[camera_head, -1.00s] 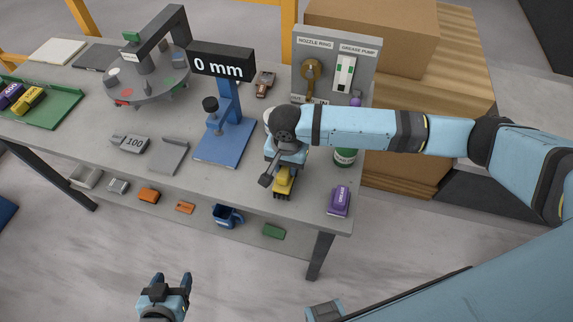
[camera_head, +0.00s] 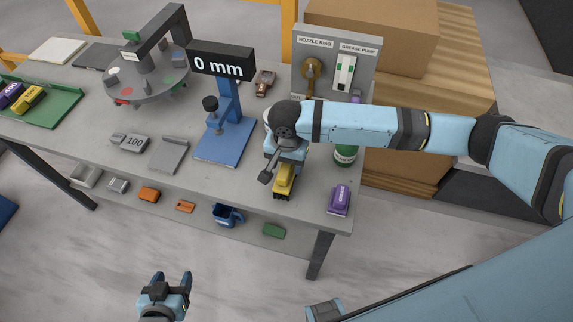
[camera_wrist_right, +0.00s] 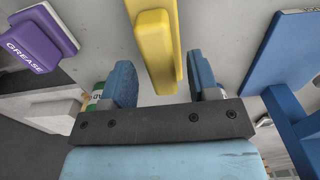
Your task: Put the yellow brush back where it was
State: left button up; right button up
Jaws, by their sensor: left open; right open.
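The yellow brush (camera_head: 285,177), with dark bristles, is on the grey bench near its front edge, just below my right wrist. In the right wrist view the yellow brush (camera_wrist_right: 156,45) extends toward the space between the two blue fingers of my right gripper (camera_wrist_right: 163,82), with gaps on both sides. That gripper is open; in the head view its fingers are mostly hidden by the wrist. My left gripper (camera_head: 172,284) is open and empty in front of the bench, at the bottom of the head view.
A purple grease block (camera_head: 339,200) lies to the brush's right, and a green can (camera_head: 346,155) stands behind it. The blue gauge stand (camera_head: 225,145) reading 0 mm is to the left. A green tray (camera_head: 58,108) at far left holds a purple and a yellow item.

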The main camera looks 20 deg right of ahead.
pick_arm(q)
jog(key=shift+f, duration=0.15)
pick_arm(e)
notch_tip(320, 180, up, 11)
jog(key=shift+f, duration=0.15)
jog(key=shift+f, duration=0.1)
dwell(0.4)
